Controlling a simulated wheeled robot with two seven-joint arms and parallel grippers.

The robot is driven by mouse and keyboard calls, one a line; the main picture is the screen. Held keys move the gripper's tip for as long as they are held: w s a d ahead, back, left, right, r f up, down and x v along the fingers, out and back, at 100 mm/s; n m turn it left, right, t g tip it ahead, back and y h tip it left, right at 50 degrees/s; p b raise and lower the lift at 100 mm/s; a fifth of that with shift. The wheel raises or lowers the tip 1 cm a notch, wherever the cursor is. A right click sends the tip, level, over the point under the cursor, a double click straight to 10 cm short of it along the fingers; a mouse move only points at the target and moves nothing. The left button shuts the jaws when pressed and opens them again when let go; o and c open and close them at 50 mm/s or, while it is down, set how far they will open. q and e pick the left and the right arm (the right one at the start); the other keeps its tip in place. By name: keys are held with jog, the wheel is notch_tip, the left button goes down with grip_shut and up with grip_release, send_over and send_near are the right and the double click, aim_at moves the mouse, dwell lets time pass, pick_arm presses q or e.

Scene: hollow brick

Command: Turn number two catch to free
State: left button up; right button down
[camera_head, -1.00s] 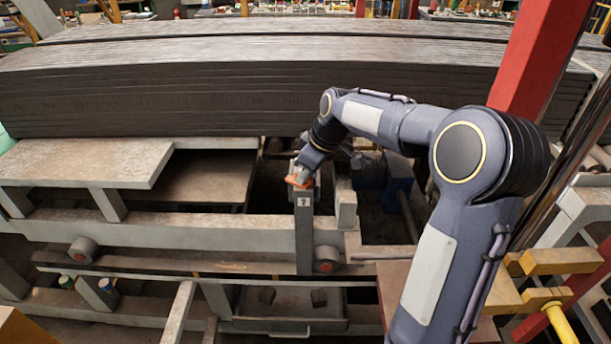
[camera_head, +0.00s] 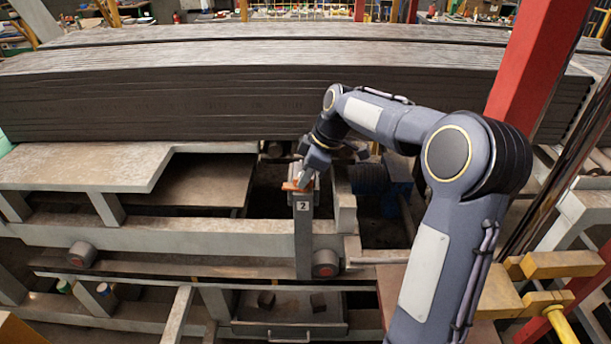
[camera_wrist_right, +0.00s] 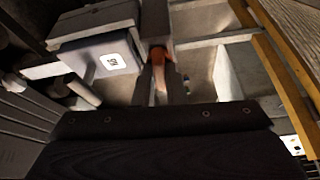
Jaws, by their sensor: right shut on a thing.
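The number two catch is an orange lever (camera_head: 291,187) on top of a grey upright post (camera_head: 303,235) with a white "2" label. My right gripper (camera_head: 305,180) comes down onto the top of this post and is shut on the orange catch. The catch sticks out to the left of the fingers. In the right wrist view the orange catch (camera_wrist_right: 158,57) shows between the fingertips of my right gripper (camera_wrist_right: 160,78). The labelled block (camera_wrist_right: 105,58) is left of them. My left gripper is not in view.
A long stack of dark grey slabs (camera_head: 250,105) lies behind the post. A grey bench plate (camera_head: 80,165) is at left. A red column (camera_head: 535,65) and yellow bars (camera_head: 560,262) stand at right. A shallow tray (camera_head: 290,327) sits below.

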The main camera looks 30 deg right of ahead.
jog(key=c, duration=1.5)
grip_release()
jog(key=b+v, duration=0.1)
jog(key=v, duration=0.7)
jog(key=shift+f, duration=0.1)
